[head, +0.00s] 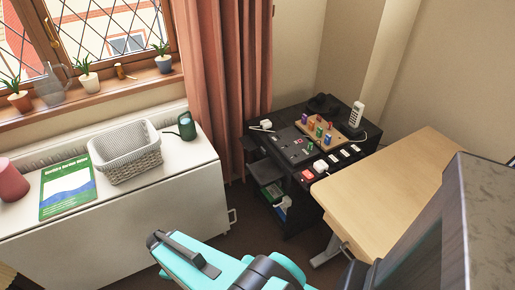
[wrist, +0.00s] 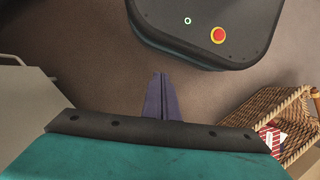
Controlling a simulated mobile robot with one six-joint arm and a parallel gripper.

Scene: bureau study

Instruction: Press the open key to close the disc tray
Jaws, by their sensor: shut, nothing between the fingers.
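My gripper (wrist: 160,76) is shut and empty in the wrist view, its dark fingers together above the brown floor. In the head view my teal arm is at the bottom, and I cannot make out the fingers there. A black cabinet (head: 291,212) stands at the back, far from my arm. A dark panel (head: 292,146) with small keys or marks lies on its top. I cannot tell whether this is the disc player. No disc tray or open key can be made out in either view.
A white cabinet (head: 110,232) at the left bears a basket (head: 127,165), a green book (head: 66,190) and a green watering can (head: 187,126). The wrist view shows a wicker basket (wrist: 290,112) at right.

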